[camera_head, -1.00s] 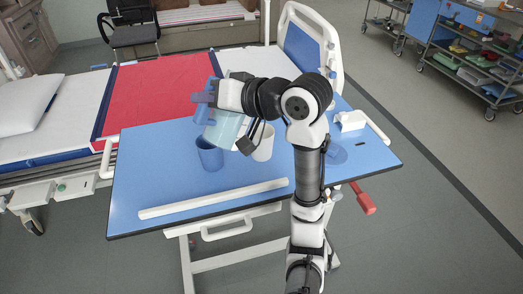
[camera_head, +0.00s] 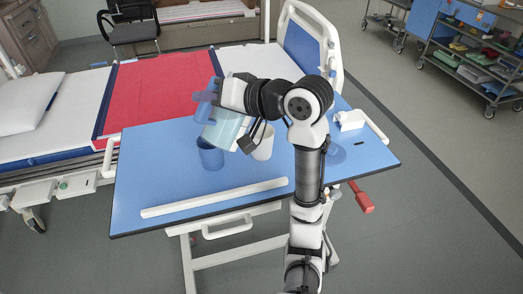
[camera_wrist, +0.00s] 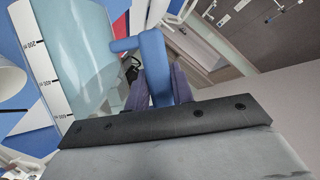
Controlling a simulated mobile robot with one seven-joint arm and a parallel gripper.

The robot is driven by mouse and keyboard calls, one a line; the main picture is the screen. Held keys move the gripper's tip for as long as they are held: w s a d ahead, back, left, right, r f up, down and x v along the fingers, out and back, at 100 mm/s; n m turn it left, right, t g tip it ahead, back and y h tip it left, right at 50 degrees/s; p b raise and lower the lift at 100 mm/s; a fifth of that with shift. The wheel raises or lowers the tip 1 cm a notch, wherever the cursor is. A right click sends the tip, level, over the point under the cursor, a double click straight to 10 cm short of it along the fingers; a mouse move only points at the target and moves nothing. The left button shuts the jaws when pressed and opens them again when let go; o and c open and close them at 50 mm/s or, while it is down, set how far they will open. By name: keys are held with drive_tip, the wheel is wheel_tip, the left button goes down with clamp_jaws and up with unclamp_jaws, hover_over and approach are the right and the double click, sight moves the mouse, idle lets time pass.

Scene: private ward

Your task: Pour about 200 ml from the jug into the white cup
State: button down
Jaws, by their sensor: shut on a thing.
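The jug (camera_head: 223,132) is clear and pale teal, with a blue handle. My gripper (camera_head: 206,98) is shut on that handle and holds the jug tilted above the table. In the wrist view the jug (camera_wrist: 82,50) shows a white measuring scale, and its blue handle (camera_wrist: 155,62) lies between my fingers (camera_wrist: 162,85). The white cup (camera_head: 264,145) stands on the table right of the jug, partly hidden behind my wrist. A white cup edge also shows in the wrist view (camera_wrist: 9,78). I cannot make out a stream or the liquid level.
A white bar (camera_head: 215,198) lies along the near edge. A white object (camera_head: 350,120) sits at the right. The bed (camera_head: 150,85) is behind.

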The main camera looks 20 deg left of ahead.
drive_tip(key=shift+w+d+r+m+g+y+p, duration=0.25)
drive_tip(key=shift+w+r+m+p, duration=0.4)
drive_tip(key=shift+p, duration=1.1)
idle(0.5)
drive_tip(key=shift+w+d+f+m+y+p, duration=0.2)
drive_tip(key=shift+f+m+y+p, duration=0.1)
drive_tip(key=shift+m+p, duration=0.45)
idle(3.1)
drive_tip(key=shift+w+g, duration=0.2)
drive_tip(key=shift+g, duration=0.15)
idle(0.4)
drive_tip(key=shift+s+a+f+n+t+b, duration=0.2)
drive_tip(key=shift+s+n+b, duration=0.1)
drive_tip(key=shift+s+n, duration=0.15)
drive_tip(key=shift+s+a+f+n+t+b, duration=0.1)
drive_tip(key=shift+s+n+t+b, duration=0.1)
drive_tip(key=shift+s+n+b, duration=0.2)
drive_tip(key=shift+s+a+n+h, duration=0.1)
drive_tip(key=shift+n+h, duration=0.25)
drive_tip(key=shift+h, duration=0.1)
drive_tip(key=shift+r, duration=0.1)
